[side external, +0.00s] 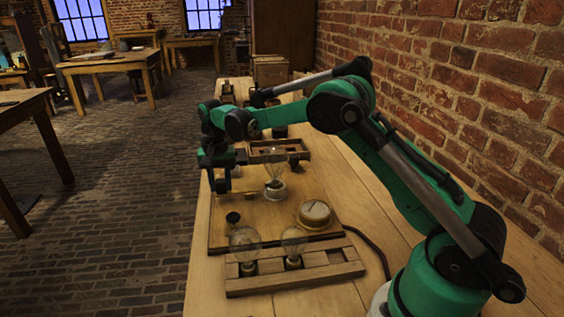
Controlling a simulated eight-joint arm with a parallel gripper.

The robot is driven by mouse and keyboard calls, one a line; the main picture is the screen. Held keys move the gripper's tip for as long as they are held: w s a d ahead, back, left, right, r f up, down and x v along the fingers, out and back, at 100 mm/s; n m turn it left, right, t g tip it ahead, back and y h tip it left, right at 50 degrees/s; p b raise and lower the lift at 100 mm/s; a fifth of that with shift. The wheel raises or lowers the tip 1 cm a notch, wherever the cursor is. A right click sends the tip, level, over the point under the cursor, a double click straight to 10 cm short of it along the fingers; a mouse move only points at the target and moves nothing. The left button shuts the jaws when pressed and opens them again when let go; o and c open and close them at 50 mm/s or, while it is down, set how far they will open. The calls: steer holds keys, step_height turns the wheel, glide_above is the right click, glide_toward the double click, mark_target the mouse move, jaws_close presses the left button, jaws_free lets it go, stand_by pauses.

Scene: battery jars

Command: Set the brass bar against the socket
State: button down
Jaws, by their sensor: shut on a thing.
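My gripper (221,184) points down over the left part of the wooden board (224,238). It is shut on what seems to be the brass bar, which is too small and dark here to make out clearly. The socket appears to be the pale round base (275,190) with a clear bulb (274,168) standing upright in it, to the right of my gripper. I cannot tell whether the bar touches anything.
A round gauge (315,213) and a small black knob (232,218) sit on the board. A wooden rack (325,271) with two clear bulbs lies in front. A wooden tray (300,147) is behind the socket. A brick wall (440,75) bounds the right.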

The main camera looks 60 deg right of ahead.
steer(key=shift+s+d, duration=1)
steer(key=c, duration=0.6)
jaws_free()
steer(key=shift+o, duration=0.2)
steer(key=shift+r, duration=0.1)
steer(key=shift+r, duration=2.75)
